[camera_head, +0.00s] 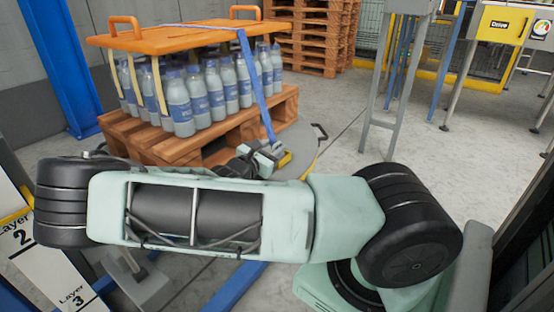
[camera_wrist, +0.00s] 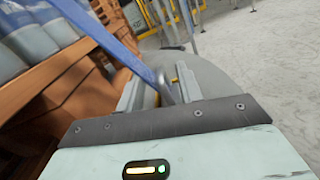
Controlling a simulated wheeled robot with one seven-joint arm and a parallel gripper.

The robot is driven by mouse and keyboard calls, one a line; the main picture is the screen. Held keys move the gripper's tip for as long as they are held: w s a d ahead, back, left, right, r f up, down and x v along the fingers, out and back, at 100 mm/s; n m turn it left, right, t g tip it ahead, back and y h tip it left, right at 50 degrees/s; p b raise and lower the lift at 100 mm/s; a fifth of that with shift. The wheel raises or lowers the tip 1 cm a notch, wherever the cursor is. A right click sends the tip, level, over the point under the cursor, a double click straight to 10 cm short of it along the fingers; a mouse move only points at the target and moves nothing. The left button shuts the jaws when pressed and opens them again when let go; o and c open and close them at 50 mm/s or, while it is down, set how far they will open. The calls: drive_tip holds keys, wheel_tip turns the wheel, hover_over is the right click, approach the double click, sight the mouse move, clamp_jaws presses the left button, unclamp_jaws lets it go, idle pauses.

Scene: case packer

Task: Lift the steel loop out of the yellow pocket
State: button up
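The steel loop (camera_wrist: 165,90) shows in the wrist view as a small grey piece at the low end of the blue strap (camera_wrist: 105,38). A bit of the yellow pocket (camera_wrist: 157,99) shows beside it; the rest is hidden by my gripper. In the head view the yellow pocket (camera_head: 285,160) is a small patch at the edge of the grey round plate, and the loop cannot be made out. My gripper (camera_wrist: 160,82) has its fingers apart, one on each side of the loop. I cannot tell whether either finger touches it.
The blue strap runs up over the orange top board (camera_head: 180,38) on the bottles (camera_head: 215,92). They stand on a wooden pallet (camera_head: 160,145) close to the left of my gripper. The grey round plate (camera_head: 300,140) lies beyond. Open floor (camera_head: 420,155) is at the right.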

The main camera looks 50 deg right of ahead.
sight(280, 142)
drive_tip(key=d+b, duration=0.1)
drive_tip(key=d, duration=0.3)
drive_tip(key=shift+w+d, duration=0.1)
clamp_jaws()
